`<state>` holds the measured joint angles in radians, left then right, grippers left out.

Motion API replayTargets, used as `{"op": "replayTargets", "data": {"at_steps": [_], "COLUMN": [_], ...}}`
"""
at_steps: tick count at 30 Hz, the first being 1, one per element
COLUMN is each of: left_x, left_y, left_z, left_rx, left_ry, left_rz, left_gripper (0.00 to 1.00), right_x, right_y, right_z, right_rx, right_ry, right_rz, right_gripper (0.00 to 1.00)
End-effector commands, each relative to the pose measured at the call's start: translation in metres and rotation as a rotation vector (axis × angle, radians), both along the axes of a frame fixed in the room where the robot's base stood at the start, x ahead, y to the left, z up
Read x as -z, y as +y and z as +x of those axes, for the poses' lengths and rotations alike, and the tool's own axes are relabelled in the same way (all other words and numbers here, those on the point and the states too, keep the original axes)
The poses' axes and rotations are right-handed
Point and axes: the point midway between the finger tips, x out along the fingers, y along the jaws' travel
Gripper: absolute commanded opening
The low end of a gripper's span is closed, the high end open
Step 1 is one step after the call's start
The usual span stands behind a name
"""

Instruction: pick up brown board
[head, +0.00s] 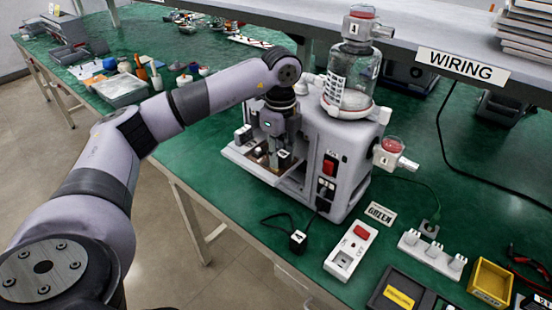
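My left gripper (279,157) points down into the open front bay of the white canister pump machine (335,150). Its fingers are dark and small here, and I cannot tell whether they are open or shut. A small brown patch, apparently the brown board (260,153), shows in the bay beside the fingers. Most of it is hidden by the gripper and the bay's parts, and I cannot tell if they touch. My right gripper is not in view.
A switch box (350,252), a plug (298,240), a row of white connectors (432,254) and a yellow bin (490,282) lie on the green bench (225,190). Bare bench lies left of the machine.

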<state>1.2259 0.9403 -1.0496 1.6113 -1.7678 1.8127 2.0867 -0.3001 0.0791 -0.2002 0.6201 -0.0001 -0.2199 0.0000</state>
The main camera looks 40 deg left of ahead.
Motion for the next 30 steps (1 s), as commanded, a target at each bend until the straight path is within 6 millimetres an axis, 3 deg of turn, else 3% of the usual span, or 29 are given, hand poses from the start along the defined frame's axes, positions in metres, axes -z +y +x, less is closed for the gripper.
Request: {"op": "replayTargets", "data": {"at_steps": [11,23,30], "left_x": [0.0,-0.003,-0.028], "left_y": [0.0,0.0,-0.001], "left_z": [0.0,0.0,0.001], "left_rx": [0.0,0.0,0.001], "left_ry": [0.0,-0.001,-0.004], "left_rz": [0.0,0.0,-0.001], "left_gripper": [0.0,0.0,0.0], "right_x": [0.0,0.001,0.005], "right_y": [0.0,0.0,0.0], "right_z": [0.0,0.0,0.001], "right_rx": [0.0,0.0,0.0], "right_ry": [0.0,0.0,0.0], "right_rz": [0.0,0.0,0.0], "right_gripper": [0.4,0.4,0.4]}}
